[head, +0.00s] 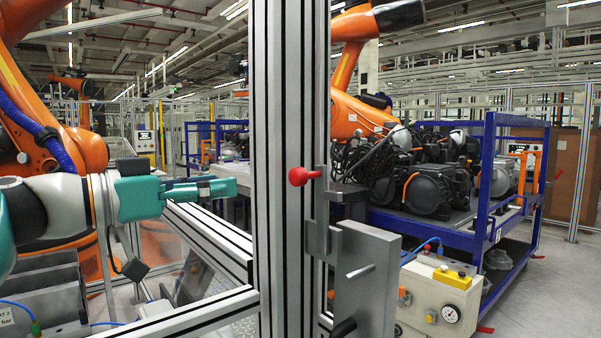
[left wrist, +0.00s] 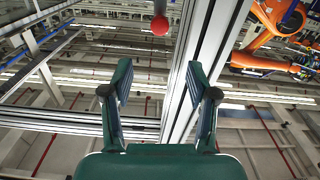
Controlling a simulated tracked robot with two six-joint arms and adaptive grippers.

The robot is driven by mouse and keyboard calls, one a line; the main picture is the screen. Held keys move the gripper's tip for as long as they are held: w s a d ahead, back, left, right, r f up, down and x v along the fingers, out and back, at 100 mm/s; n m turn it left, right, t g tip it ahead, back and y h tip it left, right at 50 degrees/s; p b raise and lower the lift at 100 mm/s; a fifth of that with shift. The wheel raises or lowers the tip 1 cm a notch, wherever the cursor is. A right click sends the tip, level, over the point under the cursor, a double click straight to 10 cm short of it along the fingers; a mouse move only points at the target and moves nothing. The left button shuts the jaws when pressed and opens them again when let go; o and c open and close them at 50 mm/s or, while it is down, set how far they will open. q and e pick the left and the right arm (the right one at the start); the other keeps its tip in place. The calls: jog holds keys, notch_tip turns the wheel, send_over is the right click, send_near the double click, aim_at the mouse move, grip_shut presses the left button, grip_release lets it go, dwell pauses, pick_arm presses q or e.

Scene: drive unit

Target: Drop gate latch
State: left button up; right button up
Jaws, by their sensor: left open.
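The gate latch has a red ball knob (head: 304,176) that sticks out to the left of an upright grey metal bar (head: 321,215) on the aluminium post (head: 283,90). The knob also shows in the left wrist view (left wrist: 160,25), at the top, beyond the fingertips and roughly centred between them. My left gripper (head: 230,187), teal, comes in from the left at about the knob's height. It is open and empty, with a gap between its fingers and the knob. In the left wrist view its two fingers (left wrist: 160,78) stand apart. My right gripper is not in view.
A grey plate (head: 365,280) is fixed low beside the post. Aluminium rails (head: 205,235) run below my left gripper. Orange robot arms stand at left and behind. A blue rack (head: 480,190) with drive units and a beige control box (head: 435,300) stand at the right.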

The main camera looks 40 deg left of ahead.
aim_at(292, 175)
pick_arm(q)
jog(key=w+p, duration=0.2)
jog(key=w, duration=0.2)
jog(key=w+d+p, duration=0.1)
jog(key=w+p, duration=0.1)
jog(key=w, duration=0.3)
jog(key=w+d+p, duration=0.1)
jog(key=w+p, duration=0.1)
jog(key=w, duration=0.3)
jog(key=shift+d, duration=0.25)
jog(key=shift+w+d+p, duration=0.1)
jog(key=shift+w+p, duration=0.3)
jog(key=shift+w, duration=0.35)
jog(key=shift+c, duration=0.2)
grip_shut()
